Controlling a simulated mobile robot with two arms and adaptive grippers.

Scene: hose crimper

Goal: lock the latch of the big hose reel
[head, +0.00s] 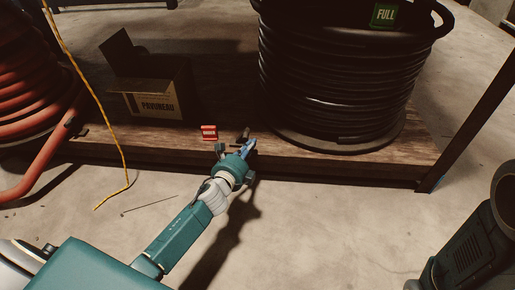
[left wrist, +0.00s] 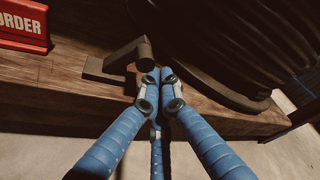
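The big hose reel (head: 335,85), wound with black hose and tagged FULL, stands on the wooden platform. It also shows in the left wrist view (left wrist: 240,50). The latch (head: 243,135) is a small dark lever by the platform's front edge, left of the reel base. In the left wrist view the latch (left wrist: 128,58) has a flat foot and a raised rounded end. My left gripper (head: 251,145) has its blue fingertips (left wrist: 160,76) brought together just in front of that end. I see nothing between them, and cannot tell whether they touch the latch. My right gripper is not visible.
A red ORDER sign (head: 209,132) stands left of the latch, near in the left wrist view too (left wrist: 24,25). An open cardboard box (head: 155,98) is farther left. A red hose coil (head: 30,75) and yellow cord (head: 95,90) are at the left. The front floor is mostly clear.

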